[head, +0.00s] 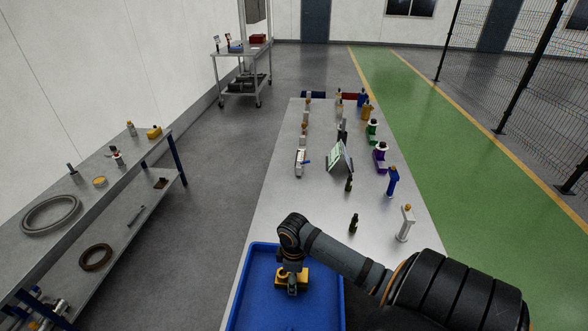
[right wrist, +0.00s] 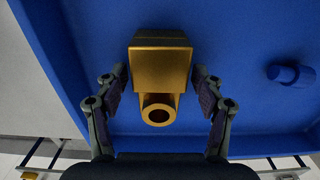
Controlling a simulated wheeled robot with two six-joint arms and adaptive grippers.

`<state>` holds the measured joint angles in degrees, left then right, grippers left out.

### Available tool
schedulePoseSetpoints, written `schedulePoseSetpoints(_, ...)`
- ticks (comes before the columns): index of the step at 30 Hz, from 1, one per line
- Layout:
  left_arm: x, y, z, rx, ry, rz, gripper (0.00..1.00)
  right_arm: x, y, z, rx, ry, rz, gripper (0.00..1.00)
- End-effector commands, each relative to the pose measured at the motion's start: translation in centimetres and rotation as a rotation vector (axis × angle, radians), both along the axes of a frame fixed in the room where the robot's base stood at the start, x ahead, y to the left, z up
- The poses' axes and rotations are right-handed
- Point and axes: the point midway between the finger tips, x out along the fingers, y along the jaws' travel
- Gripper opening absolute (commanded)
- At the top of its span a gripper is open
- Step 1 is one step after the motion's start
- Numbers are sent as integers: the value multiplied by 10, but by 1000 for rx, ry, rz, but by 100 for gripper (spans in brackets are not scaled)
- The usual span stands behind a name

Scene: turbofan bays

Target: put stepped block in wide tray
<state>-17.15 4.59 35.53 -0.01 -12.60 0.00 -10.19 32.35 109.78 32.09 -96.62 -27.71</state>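The stepped block (head: 283,283) is gold-yellow and sits within the outline of the blue wide tray (head: 258,265), below my right gripper (head: 292,288). In the right wrist view the stepped block (right wrist: 161,68) shows a square body and a round hollow end, against the blue tray floor (right wrist: 235,60). My right gripper (right wrist: 160,95) is open, its fingers on either side of the block with a gap at each side. I cannot tell for certain whether the block rests on the tray floor. My left gripper is not in view.
A small blue round piece (right wrist: 290,75) is in the tray to the right. Beyond the tray, the long table (head: 285,205) bears dark green bottle-like pieces (head: 353,223), a white piece (head: 405,223), a blue piece (head: 392,181) and a tablet-like stand (head: 339,157). A steel shelf (head: 100,190) stands left.

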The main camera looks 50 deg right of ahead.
Motion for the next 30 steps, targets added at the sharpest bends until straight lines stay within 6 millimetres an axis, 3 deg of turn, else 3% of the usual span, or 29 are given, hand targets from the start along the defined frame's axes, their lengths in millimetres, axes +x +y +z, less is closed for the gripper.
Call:
schedulePoseSetpoints(6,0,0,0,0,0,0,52,0,0,0,0,0,0,69)
schedulePoseSetpoints(10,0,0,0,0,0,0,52,1,-1,11,-2,-3,1,69)
schedulePoseSetpoints(21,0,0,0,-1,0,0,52,1,-2,97,-6,-4,2,69)
schedulePoseSetpoints(25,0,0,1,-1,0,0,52,1,-1,115,-4,-2,1,69)
schedulePoseSetpoints(30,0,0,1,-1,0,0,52,0,0,123,0,0,0,69)
